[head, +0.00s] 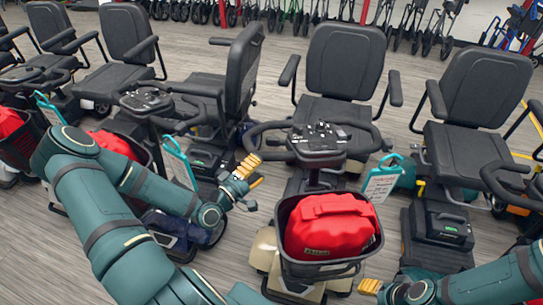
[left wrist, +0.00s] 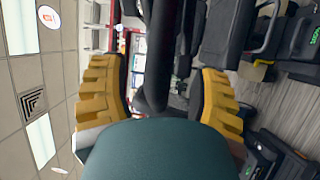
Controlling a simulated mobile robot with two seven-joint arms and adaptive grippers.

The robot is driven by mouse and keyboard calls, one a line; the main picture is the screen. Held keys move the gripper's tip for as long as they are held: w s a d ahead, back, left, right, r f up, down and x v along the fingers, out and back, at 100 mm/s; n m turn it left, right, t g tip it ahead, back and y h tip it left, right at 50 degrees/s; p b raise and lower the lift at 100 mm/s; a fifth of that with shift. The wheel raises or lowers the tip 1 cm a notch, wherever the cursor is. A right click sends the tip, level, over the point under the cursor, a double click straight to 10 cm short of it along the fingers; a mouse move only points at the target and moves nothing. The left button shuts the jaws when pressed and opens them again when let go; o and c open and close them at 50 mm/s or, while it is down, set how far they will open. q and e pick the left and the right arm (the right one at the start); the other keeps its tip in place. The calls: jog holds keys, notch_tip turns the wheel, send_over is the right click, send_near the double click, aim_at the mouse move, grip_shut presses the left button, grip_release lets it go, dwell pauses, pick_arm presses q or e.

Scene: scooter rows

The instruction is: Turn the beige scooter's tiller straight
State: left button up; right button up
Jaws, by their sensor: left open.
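The beige scooter (head: 268,250) stands at centre front. Its tiller console (head: 318,142) carries a black loop handlebar (head: 258,130), and a dark basket below holds a red bag (head: 332,228). My left gripper (head: 250,170) is open just below the loop's left end. In the left wrist view a black bar (left wrist: 156,60), probably the handlebar, shows between the open yellow fingers; I cannot tell if they touch it. My right gripper (head: 370,286) is low, right of the beige body; only part shows, so its jaw opening is unclear.
A black seat (head: 345,60) stands behind the tiller. Other scooters stand close on both sides, with a teal-handled tag (head: 382,180) at right and another (head: 178,160) at left. Walkers line the back wall.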

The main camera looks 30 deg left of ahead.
aim_at(266, 160)
pick_arm(q)
jog(key=w, duration=0.4)
jog(key=w+d, duration=0.1)
jog(key=w, duration=0.1)
jog(key=shift+w+r, duration=0.2)
grip_shut()
